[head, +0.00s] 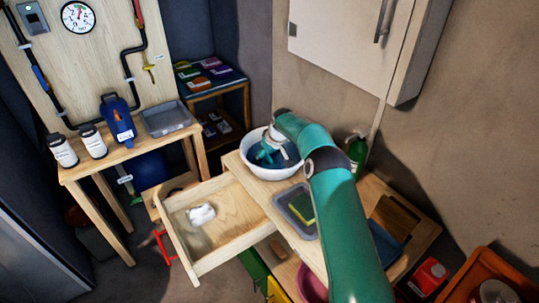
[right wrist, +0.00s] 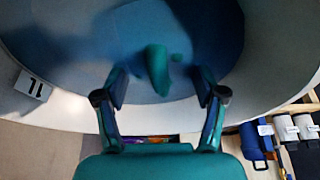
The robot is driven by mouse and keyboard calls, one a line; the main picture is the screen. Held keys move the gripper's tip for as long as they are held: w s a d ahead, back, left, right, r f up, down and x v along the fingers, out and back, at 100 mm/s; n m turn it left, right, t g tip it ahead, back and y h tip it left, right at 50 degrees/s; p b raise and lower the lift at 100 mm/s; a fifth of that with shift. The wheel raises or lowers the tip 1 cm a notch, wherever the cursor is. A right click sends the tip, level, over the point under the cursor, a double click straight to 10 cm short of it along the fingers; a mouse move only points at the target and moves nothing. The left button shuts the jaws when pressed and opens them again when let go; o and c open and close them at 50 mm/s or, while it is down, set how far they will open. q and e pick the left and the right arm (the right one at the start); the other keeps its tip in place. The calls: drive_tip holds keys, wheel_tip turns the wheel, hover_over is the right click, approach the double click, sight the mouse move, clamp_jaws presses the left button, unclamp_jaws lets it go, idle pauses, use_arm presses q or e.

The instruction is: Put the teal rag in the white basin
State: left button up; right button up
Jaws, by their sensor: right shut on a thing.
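The white basin (head: 244,147) stands on the wooden bench at the far end, near the wall. My right gripper (head: 270,156) reaches down inside its rim. In the right wrist view its fingers (right wrist: 160,84) stand some way apart, with a small teal lump of cloth, the teal rag (right wrist: 157,68), between and beyond them. Shadow hides whether the rag touches the basin's bottom. In the head view the rag is hard to tell from my teal gripper. My left gripper is out of view.
An open wooden drawer (head: 235,195) with a white cloth (head: 201,215) juts out below the basin. A grey tray with a sponge (head: 302,208) and a green bottle (head: 357,150) are near my arm. A wall cabinet (head: 340,35) hangs above.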

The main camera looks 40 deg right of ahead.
drive_tip(key=shift+f, duration=0.15)
drive_tip(key=o, duration=1.2)
drive_tip(key=shift+o, duration=0.2)
drive_tip(key=shift+r, duration=0.2)
drive_tip(key=b+v, duration=0.2)
drive_tip(key=v, duration=0.9)
drive_tip(key=shift+s+r, duration=0.25)
drive_tip(key=shift+r, duration=0.1)
